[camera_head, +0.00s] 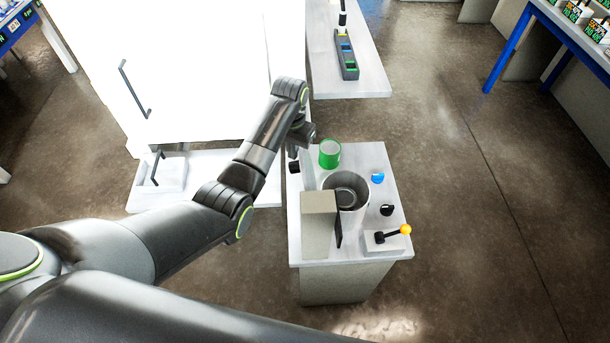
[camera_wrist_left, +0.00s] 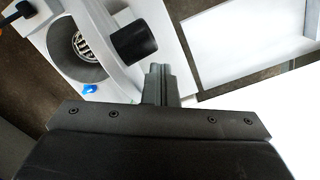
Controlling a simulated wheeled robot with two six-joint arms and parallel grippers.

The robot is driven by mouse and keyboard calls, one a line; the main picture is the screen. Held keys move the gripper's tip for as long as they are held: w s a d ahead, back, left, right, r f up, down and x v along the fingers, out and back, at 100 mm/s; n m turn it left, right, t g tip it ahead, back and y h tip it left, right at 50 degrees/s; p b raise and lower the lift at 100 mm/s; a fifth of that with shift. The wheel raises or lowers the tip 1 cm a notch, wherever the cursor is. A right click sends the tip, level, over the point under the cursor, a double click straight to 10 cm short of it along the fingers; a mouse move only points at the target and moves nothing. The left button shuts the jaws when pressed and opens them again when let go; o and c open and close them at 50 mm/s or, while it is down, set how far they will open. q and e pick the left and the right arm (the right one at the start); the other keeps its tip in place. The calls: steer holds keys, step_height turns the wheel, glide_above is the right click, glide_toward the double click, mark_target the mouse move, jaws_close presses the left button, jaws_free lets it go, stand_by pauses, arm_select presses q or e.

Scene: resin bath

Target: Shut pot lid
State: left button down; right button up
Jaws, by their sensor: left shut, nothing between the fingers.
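The grey pot (camera_head: 357,190) stands open on a small white-topped stand. Its hollow inside shows in the wrist view (camera_wrist_left: 62,42), with a ribbed metal piece in it. A pale lid (camera_head: 308,176) appears to stand raised at the pot's left side, with a black knob (camera_head: 294,167) facing left. In the wrist view the lid (camera_wrist_left: 100,38) is seen nearly edge-on, and its knob (camera_wrist_left: 133,41) is just beyond my fingers. My left gripper (camera_head: 293,154) is shut and empty, close to the knob; I cannot tell whether they touch. My right gripper is out of view.
A green cup (camera_head: 330,153) stands behind the pot and a grey box (camera_head: 318,224) in front. A blue knob (camera_head: 377,177), black knob (camera_head: 387,210) and orange-tipped lever (camera_head: 404,230) are on the right. A white cabinet (camera_head: 200,60) stands left; floor right is clear.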

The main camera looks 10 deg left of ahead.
arm_select(q)
steer(key=shift+w+d+r, duration=0.15)
steer(key=shift+w+d, duration=0.1)
steer(key=shift+d, duration=0.6)
steer(key=shift+w+d+r, duration=0.1)
steer(key=shift+w+d, duration=0.15)
steer(key=shift+d, duration=0.55)
steer(key=shift+w+d+r, duration=0.15)
steer(key=shift+w+d, duration=0.1)
steer(key=shift+d, duration=0.6)
steer(key=d, duration=0.1)
steer(key=w+d+b, duration=0.1)
steer(key=d, duration=0.2)
steer(key=shift+w+d+r+b, duration=0.15)
steer(key=shift+d+r+b, duration=0.15)
steer(key=shift+d+r, duration=0.1)
steer(key=shift+a+r, duration=0.1)
step_height(320, 180, up, 8)
steer(key=p, duration=0.3)
